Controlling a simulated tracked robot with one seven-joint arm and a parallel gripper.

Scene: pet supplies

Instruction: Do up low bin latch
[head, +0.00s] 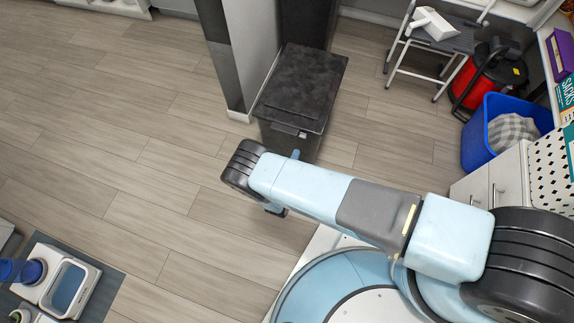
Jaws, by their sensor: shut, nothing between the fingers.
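A low dark grey bin (303,84) with a flat lid stands on the floor in the upper middle of the head view. The lid lies flat and looks closed. A small latch (289,129) with a pale edge sits at the front edge of the bin, just under the lid. It is too small to tell whether it is fastened. My arm reaches from the right to just in front of the bin and covers the floor there. I cannot make out my gripper; the arm hides that area. Only small blue and dark parts of mine show around the arm's edges.
A grey post (247,50) stands at the bin's left. A step stool (435,45), a red vacuum (485,75) and a blue tub (500,130) holding a grey cloth are at the right. A feeder (68,288) sits on a mat at lower left.

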